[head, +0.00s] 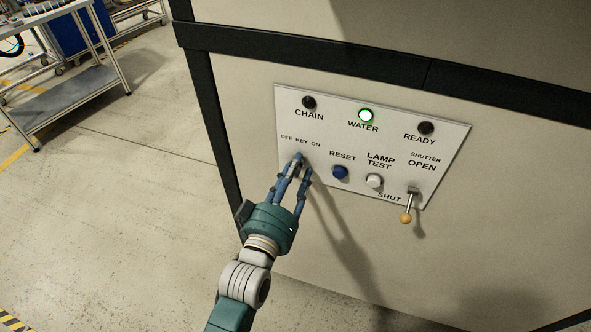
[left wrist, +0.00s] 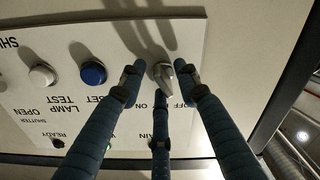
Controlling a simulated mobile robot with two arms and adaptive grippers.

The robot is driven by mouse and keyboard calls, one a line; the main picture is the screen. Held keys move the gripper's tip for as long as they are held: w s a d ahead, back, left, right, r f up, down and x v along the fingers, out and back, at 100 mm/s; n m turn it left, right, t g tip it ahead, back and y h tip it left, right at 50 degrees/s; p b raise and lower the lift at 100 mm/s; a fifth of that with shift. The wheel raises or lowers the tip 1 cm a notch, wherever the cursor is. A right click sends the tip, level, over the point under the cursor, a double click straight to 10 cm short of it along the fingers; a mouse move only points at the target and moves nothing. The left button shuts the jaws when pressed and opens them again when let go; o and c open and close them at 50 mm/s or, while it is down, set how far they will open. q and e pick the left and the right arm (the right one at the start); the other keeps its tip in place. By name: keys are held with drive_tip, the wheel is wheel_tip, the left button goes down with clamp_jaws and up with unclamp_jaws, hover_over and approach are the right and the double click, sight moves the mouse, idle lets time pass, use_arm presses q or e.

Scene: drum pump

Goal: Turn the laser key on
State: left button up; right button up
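The control panel (head: 322,180) is a white plate on the front of a beige cabinet. The key switch is a small grey metal knob (left wrist: 165,76), seen in the left wrist view beside the OFF and ON lettering. In the head view my fingers hide it, below the "OFF KEY ON" label. My left gripper (head: 302,163) has three blue fingers reaching to the panel. In the left wrist view its fingertips (left wrist: 160,78) stand around the knob, with gaps visible at both sides. I cannot tell which way the key points. My right gripper is not in view.
A blue reset button (head: 340,172) and a white lamp test button (head: 374,181) sit right of the key. A shutter toggle (head: 408,205) juts out at the lower right. The WATER lamp (head: 366,115) glows green; CHAIN (head: 309,102) and READY (head: 426,128) are dark.

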use_arm(q)
drive_tip(key=shift+c, duration=0.3)
clamp_jaws()
